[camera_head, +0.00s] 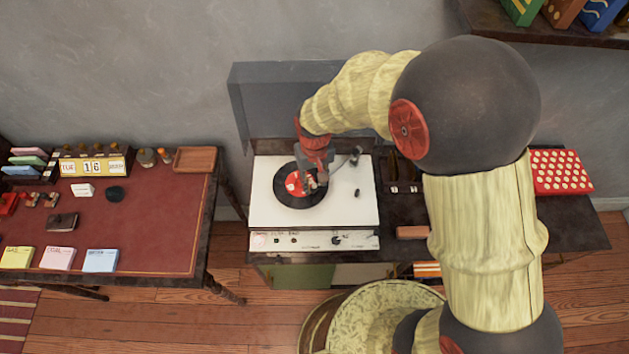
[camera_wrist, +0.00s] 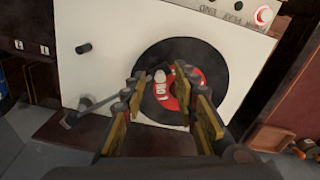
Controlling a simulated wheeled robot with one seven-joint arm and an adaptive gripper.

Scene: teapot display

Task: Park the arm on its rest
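The record player (camera_head: 362,212) has a white deck and a black record (camera_head: 290,207) with a red label. Its tonearm pivot (camera_head: 354,156) is at the deck's back right, and the thin arm runs toward my gripper. In the wrist view the tonearm (camera_wrist: 98,104) comes from the lower left and passes out of sight at the left finger. My gripper (camera_wrist: 165,108) is over the record with its fingers apart; it also shows in the head view (camera_head: 316,182). The tonearm's front end and its rest cannot be made out clearly. I cannot tell whether a finger touches the tonearm.
The player's raised clear lid (camera_head: 262,105) stands behind the deck. A small dark knob (camera_wrist: 84,48) sticks up from the deck. A red box with pale dots (camera_head: 561,172) is at the right. A red-topped desk (camera_head: 150,235) stands at the left, across a gap.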

